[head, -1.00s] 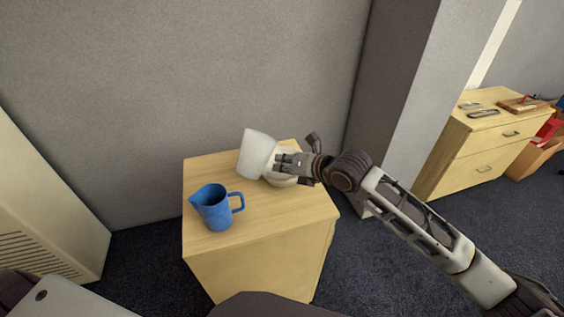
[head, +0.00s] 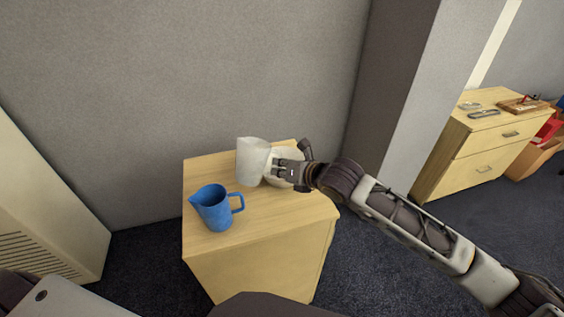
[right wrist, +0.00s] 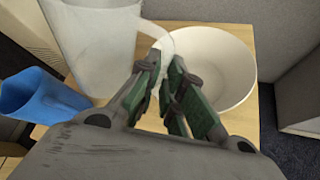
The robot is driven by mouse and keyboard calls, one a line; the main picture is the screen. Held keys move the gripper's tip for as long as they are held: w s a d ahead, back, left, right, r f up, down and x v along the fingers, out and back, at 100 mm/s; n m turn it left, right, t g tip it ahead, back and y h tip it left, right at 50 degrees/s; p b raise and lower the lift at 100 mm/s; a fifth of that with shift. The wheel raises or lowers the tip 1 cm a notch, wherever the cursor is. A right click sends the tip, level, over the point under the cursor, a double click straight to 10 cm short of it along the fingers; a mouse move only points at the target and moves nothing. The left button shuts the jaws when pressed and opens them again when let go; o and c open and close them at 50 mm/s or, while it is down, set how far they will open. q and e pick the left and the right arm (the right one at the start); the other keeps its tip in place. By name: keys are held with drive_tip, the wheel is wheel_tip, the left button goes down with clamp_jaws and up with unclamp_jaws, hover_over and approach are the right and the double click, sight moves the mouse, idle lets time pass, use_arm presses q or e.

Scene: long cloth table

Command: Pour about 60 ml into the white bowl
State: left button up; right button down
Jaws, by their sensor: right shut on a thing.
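A whitish translucent jug (head: 252,162) is held by its handle in my right gripper (head: 279,170) near the back of the small wooden cabinet. In the right wrist view the jug (right wrist: 95,45) stands nearly upright, and my right gripper (right wrist: 168,75) is shut on its handle. The white bowl (head: 292,178) sits on the cabinet top to the right of the jug, partly hidden behind the gripper. The right wrist view shows the bowl (right wrist: 212,70) from above, with no clear sign of liquid in it. My left gripper is not in view.
A blue jug (head: 214,208) stands at the front left of the wooden cabinet (head: 250,225). A grey wall (head: 180,70) rises behind it. Another cabinet (head: 480,140) with small items on top stands at the far right.

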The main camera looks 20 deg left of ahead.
drive_tip(key=shift+s+a+r+n+t+h, duration=0.25)
drive_tip(key=shift+s+n+t, duration=0.2)
drive_tip(key=shift+n+t, duration=0.2)
drive_tip(key=shift+s+a+r+n+t+h, duration=0.15)
drive_tip(key=shift+s+a+n+t+h, duration=0.1)
drive_tip(key=shift+s+n+t, duration=0.25)
drive_tip(key=shift+f+n+t, duration=0.1)
drive_tip(key=shift+n+t, duration=0.25)
idle(0.5)
